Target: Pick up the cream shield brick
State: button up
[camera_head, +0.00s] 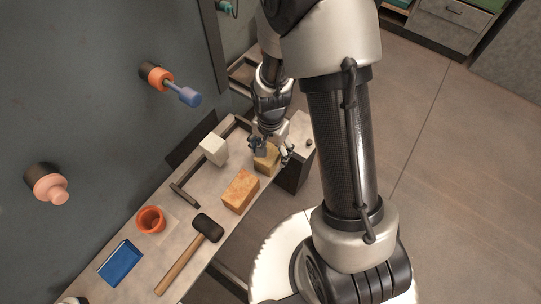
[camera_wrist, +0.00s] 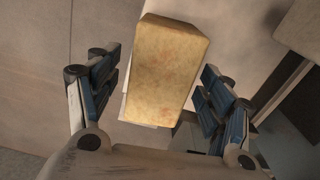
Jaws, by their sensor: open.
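A cream-yellow brick (camera_head: 267,159) with a mottled face stands near the far end of the narrow bench. In the wrist view the brick (camera_wrist: 165,70) fills the upper middle, between my fingers. My gripper (camera_head: 271,152) is open and reaches down over this brick. In the wrist view my gripper (camera_wrist: 158,78) has one blue-padded finger on each side of the brick. A gap shows at the left finger. The right fingertip lies close to the brick's edge, and I cannot tell whether it touches.
An orange-tan brick (camera_head: 240,191) and a whitish block (camera_head: 213,150) stand near my gripper. A mallet (camera_head: 192,251), an orange pot (camera_head: 151,220) and a blue tray (camera_head: 119,263) lie towards the bench's near end. Wall pegs (camera_head: 171,85) stick out at left.

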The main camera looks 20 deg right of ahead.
jog(key=shift+r, duration=0.1)
jog(key=shift+c, duration=0.4)
jog(key=c, duration=1.3)
jog(key=shift+c, duration=0.6)
jog(key=shift+r, duration=0.1)
